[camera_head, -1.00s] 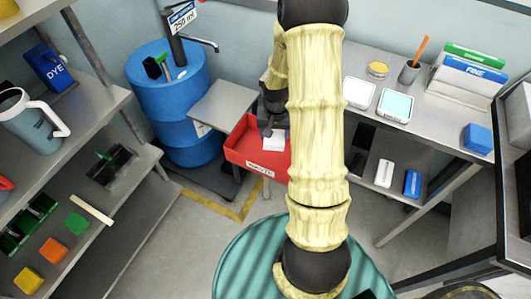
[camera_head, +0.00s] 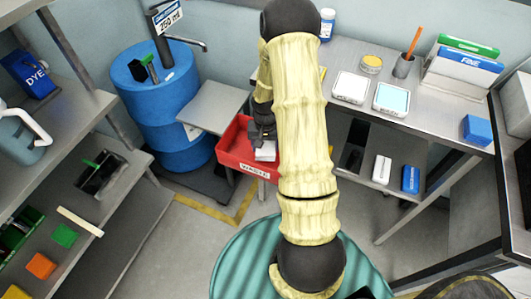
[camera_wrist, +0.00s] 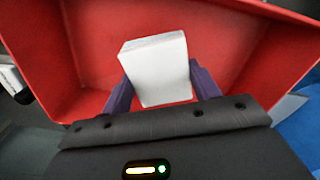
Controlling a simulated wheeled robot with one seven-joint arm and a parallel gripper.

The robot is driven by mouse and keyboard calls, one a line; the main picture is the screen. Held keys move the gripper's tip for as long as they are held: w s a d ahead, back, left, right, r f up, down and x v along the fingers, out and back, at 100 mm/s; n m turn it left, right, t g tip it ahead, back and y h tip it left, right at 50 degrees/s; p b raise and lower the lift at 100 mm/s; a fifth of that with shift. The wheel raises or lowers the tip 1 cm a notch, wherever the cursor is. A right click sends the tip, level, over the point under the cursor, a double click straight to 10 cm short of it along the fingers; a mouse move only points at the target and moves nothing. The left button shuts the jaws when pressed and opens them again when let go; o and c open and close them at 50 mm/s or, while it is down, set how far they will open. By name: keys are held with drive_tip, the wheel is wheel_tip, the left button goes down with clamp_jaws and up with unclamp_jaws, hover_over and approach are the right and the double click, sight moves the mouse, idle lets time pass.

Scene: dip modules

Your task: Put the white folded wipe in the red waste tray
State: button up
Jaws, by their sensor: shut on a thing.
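The white folded wipe (camera_wrist: 158,72) is between the two fingers of my gripper (camera_wrist: 160,92) in the wrist view. The gripper is shut on it. The red waste tray (camera_wrist: 75,60) lies behind and around the wipe in that view. In the head view the wipe (camera_head: 266,152) shows at my gripper (camera_head: 262,140), over the red waste tray (camera_head: 232,158), which has a white label on its front. My arm hides the tray's right part. I cannot tell whether the wipe touches the tray floor.
A blue drum (camera_head: 160,105) with a tap stands left of the tray, beside a small grey shelf (camera_head: 212,106). A metal bench (camera_head: 435,115) with pads and boxes is at right. Shelves with coloured blocks (camera_head: 65,236) are at left.

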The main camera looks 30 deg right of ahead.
sight(265, 152)
drive_tip(key=shift+w+f, duration=0.1)
drive_tip(key=shift+f, duration=0.2)
drive_tip(key=shift+f, duration=1.9)
drive_tip(key=o, duration=0.9)
wheel_tip(265, 152, up, 12)
drive_tip(key=shift+r, duration=0.1)
